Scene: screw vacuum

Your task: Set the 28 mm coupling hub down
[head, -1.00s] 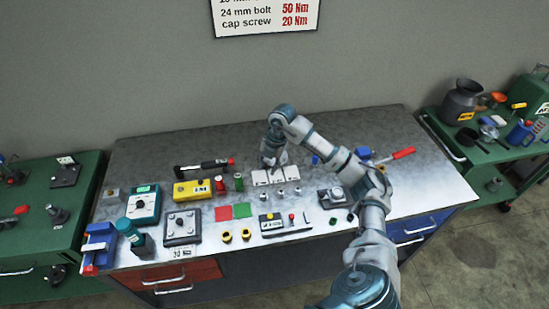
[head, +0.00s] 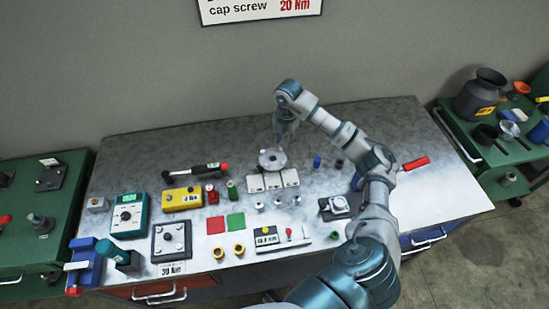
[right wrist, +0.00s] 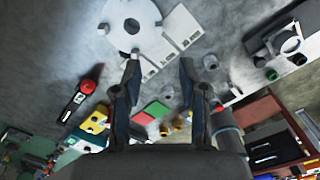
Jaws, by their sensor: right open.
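The coupling hub (head: 272,163), a grey metal disc with a raised centre, lies on the workbench just behind a row of white labelled plates. In the right wrist view the pale disc (right wrist: 115,14) shows its central hole and is cut off by the top edge. My right gripper (head: 284,139) is above and slightly behind the hub, apart from it. In the right wrist view its two fingers (right wrist: 160,65) are spread with nothing between them. My left gripper is not in view.
A torque wrench (head: 195,171) lies to the left, and a blue cylinder (head: 317,162) stands to the right. The bench behind the hub is mostly clear.

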